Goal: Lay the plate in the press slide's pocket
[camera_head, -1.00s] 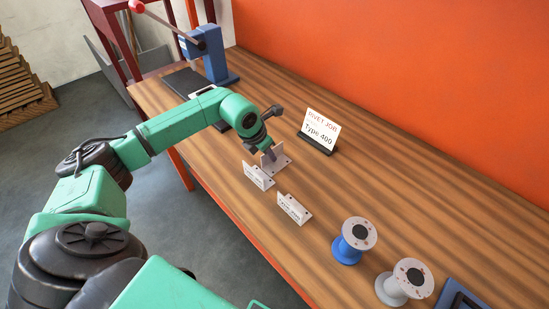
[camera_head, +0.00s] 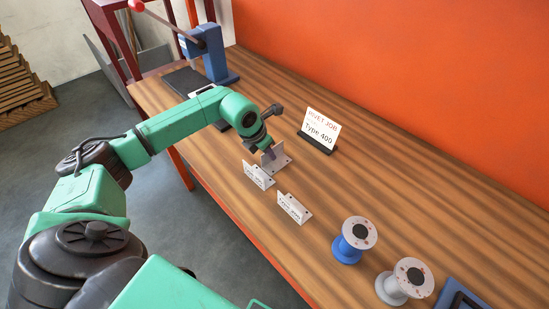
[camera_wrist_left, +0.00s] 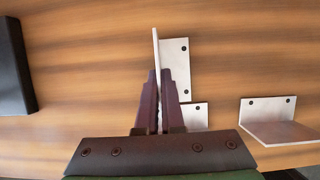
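An angled metal plate (camera_head: 281,162) with small holes stands on the wooden bench, one flange upright. In the left wrist view the plate (camera_wrist_left: 176,62) has its upright flange between the two fingers. My left gripper (camera_head: 268,150) is at this plate, and in the left wrist view its fingers (camera_wrist_left: 160,88) are closed together on the upright flange. My right gripper is out of view.
A sign (camera_head: 319,131) reading "Rivet job, Type 400" stands behind the plates. A blue spool (camera_head: 348,250) and a grey spool (camera_head: 392,291) stand at front right. The press lever has a red knob (camera_head: 136,5). An orange wall (camera_head: 400,60) bounds the back.

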